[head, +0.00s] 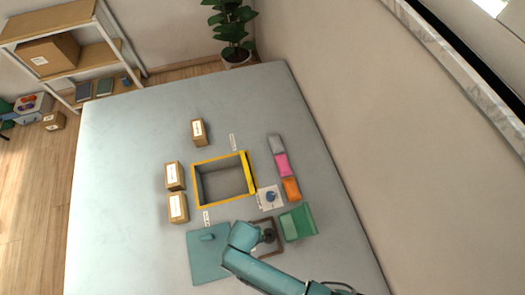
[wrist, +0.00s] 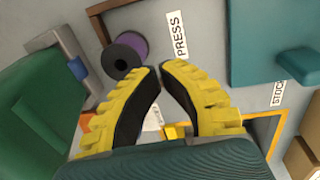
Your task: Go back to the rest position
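My gripper (wrist: 160,68) points down at the table with its two yellow, black-padded fingers. The tips come together and hold nothing visible. In the head view my gripper (head: 268,237) is low at the front, over or near a brown frame (head: 277,249), which my arm partly covers. In the wrist view a purple and black spool-like piece (wrist: 132,47) lies beyond the fingertips, beside the brown frame (wrist: 98,25) and a PRESS label (wrist: 177,35). The piece is apart from the fingers.
A green bin (head: 298,222) stands right of my gripper and a teal board (head: 205,265) lies left. A yellow-edged open box (head: 198,187) sits mid-table. Grey, pink (head: 283,165) and orange blocks line its right; small cartons (head: 178,208) line its left. The table's far left is clear.

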